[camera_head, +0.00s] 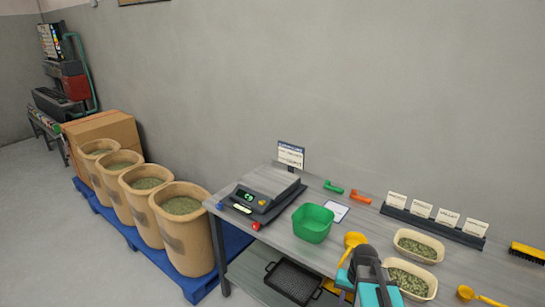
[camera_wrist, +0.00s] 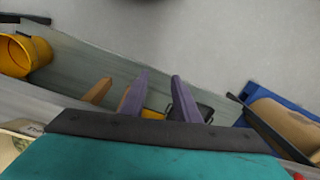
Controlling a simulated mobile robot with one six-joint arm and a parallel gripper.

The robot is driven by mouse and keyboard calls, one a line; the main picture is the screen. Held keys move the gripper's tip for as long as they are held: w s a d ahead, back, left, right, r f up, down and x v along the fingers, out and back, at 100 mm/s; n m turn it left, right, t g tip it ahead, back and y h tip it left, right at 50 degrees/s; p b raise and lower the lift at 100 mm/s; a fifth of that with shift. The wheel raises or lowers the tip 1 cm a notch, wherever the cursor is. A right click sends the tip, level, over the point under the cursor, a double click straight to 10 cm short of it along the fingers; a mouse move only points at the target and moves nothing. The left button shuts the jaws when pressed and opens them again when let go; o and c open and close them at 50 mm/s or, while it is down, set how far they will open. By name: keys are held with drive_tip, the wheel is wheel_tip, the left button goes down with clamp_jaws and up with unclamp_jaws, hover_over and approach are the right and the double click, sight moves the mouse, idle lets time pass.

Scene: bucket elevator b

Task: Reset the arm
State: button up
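My gripper (camera_head: 369,284), teal and black, is at the bottom right of the head view, over the front of the metal workbench (camera_head: 387,236). Its fingertips do not show clearly there. In the wrist view the two purple-grey fingers of my gripper (camera_wrist: 157,90) stand apart, with nothing seen between them. An orange-brown piece (camera_wrist: 97,91) shows beside the left finger; I cannot tell what it is. A yellow scoop (camera_head: 352,241) shows just behind my gripper in the head view. A yellow cup (camera_wrist: 26,55) is at the upper left of the wrist view.
A green bin (camera_head: 312,222) and a scale (camera_head: 262,191) stand on the bench's left part. Two pale trays of green pellets (camera_head: 419,246) (camera_head: 410,280) lie close right of my gripper. A second scoop (camera_head: 467,293) is farther right. Several filled tan sacks (camera_head: 187,236) stand on a blue pallet (camera_head: 196,287).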

drive_tip(key=s+a+f+n, duration=0.3)
drive_tip(key=a+n, duration=0.1)
drive_tip(key=a, duration=0.5)
drive_tip(key=s+f+g+b, duration=0.2)
drive_tip(key=s+f+b, duration=0.4)
drive_tip(key=s+f, duration=0.7)
drive_tip(key=s+f+g+b, duration=0.3)
drive_tip(key=s+f+b, duration=0.3)
drive_tip(key=s+f, duration=0.6)
wheel_tip(320, 180, down, 5)
drive_tip(key=shift+s+f+g+h, duration=0.1)
drive_tip(key=shift+s+g+h, duration=0.2)
drive_tip(key=shift+s, duration=0.1)
